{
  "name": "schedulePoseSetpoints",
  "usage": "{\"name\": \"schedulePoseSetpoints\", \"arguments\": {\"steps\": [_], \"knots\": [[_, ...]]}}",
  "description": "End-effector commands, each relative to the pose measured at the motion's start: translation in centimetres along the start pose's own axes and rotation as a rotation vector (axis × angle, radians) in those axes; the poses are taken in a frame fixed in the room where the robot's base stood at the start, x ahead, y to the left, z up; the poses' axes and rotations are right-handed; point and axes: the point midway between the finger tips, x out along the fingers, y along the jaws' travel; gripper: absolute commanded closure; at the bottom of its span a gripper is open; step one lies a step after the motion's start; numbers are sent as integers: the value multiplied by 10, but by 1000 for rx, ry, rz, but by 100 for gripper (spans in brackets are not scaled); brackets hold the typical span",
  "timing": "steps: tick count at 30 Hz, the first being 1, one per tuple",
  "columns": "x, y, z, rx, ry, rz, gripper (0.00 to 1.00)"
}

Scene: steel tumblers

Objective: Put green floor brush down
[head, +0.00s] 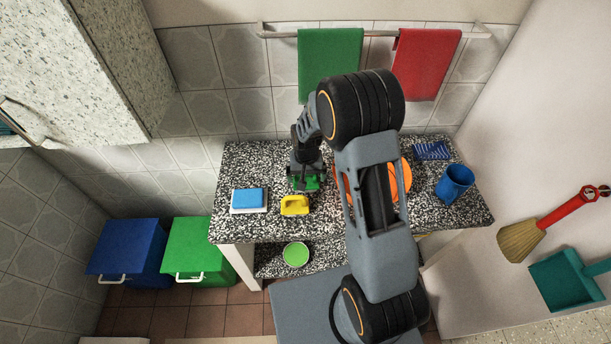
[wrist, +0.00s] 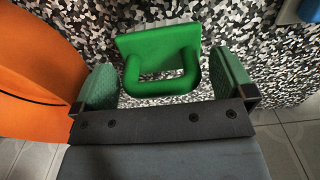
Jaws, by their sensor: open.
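The green floor brush (wrist: 160,50) has a flat rectangular block and a loop handle. It rests on the black-and-white speckled table (wrist: 80,20). In the head view, the brush (head: 312,184) is partly hidden under my gripper (head: 303,178). In the wrist view, my gripper (wrist: 163,68) is open, with one green-padded finger on each side of the brush handle. Gaps show between the handle and both fingers.
An orange round item (wrist: 35,85) is close to the left finger. A yellow brush (head: 295,205), a blue-and-white block (head: 249,199), a blue cup (head: 455,183) and a dark blue item (head: 432,150) stand on the table. A green bowl (head: 296,254) sits below.

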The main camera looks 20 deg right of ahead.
Motion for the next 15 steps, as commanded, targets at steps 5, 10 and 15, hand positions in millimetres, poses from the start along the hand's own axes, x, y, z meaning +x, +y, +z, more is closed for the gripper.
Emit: {"name": "schedulePoseSetpoints", "arguments": {"steps": [5,10,15], "knots": [[-30,0,-1,0,7,-2,0],[-64,0,-1,0,7,-2,0],[-92,0,-1,0,5,-1,0]]}}
